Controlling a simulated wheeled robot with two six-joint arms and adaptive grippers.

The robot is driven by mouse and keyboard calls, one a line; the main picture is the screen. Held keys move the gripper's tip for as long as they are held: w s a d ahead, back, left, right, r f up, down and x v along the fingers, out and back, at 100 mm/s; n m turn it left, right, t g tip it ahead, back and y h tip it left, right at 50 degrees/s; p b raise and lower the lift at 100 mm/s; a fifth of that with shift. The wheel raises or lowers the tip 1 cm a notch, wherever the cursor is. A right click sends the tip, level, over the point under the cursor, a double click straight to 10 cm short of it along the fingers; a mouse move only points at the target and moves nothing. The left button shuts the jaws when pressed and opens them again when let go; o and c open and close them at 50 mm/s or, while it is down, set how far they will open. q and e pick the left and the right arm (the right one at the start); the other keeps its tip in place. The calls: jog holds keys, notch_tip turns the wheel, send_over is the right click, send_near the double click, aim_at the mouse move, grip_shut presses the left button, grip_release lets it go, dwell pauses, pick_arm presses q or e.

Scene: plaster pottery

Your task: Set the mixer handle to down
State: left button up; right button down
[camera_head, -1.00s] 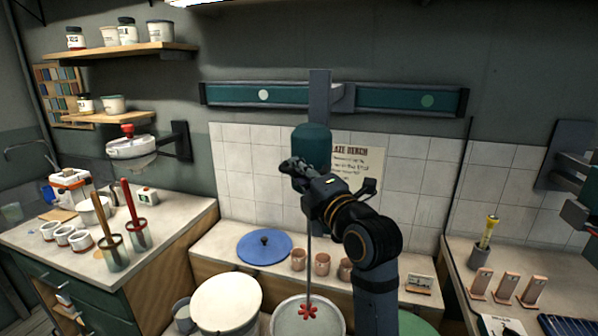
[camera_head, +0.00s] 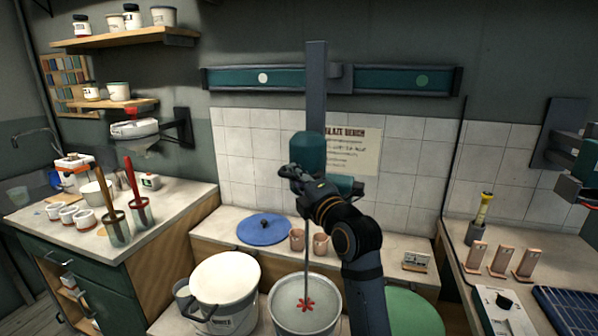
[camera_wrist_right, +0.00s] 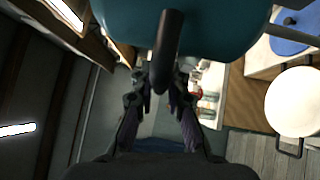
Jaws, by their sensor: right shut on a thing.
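The mixer has a teal motor head (camera_head: 306,148) on a grey vertical post (camera_head: 317,75). A thin rod (camera_head: 307,245) runs down from it to a red impeller (camera_head: 305,305) over or in the grey-white bucket (camera_head: 276,318). My right gripper (camera_head: 290,176) is at the front of the head, shut on the mixer handle. The grip hides the handle in the head view. In the right wrist view the dark, rounded handle (camera_wrist_right: 168,45) comes down between the fingers, with the teal head (camera_wrist_right: 225,25) behind it. My left gripper is not in view.
A lidded white bucket (camera_head: 226,278) stands left of the mixing bucket, and a green lid (camera_head: 415,312) lies to the right. A blue lid (camera_head: 262,230) and small cups (camera_head: 297,239) are on the bench behind. A teal wall rail (camera_head: 400,100) crosses behind the post.

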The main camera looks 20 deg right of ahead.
pick_arm(q)
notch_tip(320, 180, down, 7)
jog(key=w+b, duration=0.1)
jog(key=b, duration=0.4)
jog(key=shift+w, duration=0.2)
pick_arm(e)
notch_tip(320, 180, down, 10)
jog(key=shift+w+a+f, duration=0.15)
jog(key=shift+a, duration=0.05)
jog(key=c, duration=1.3)
grip_release()
jog(key=shift+c, duration=0.2)
jog(key=r+v, duration=0.1)
jog(key=v, duration=0.6)
jog(key=shift+s+f, duration=0.3)
jog(key=shift+f, duration=0.15)
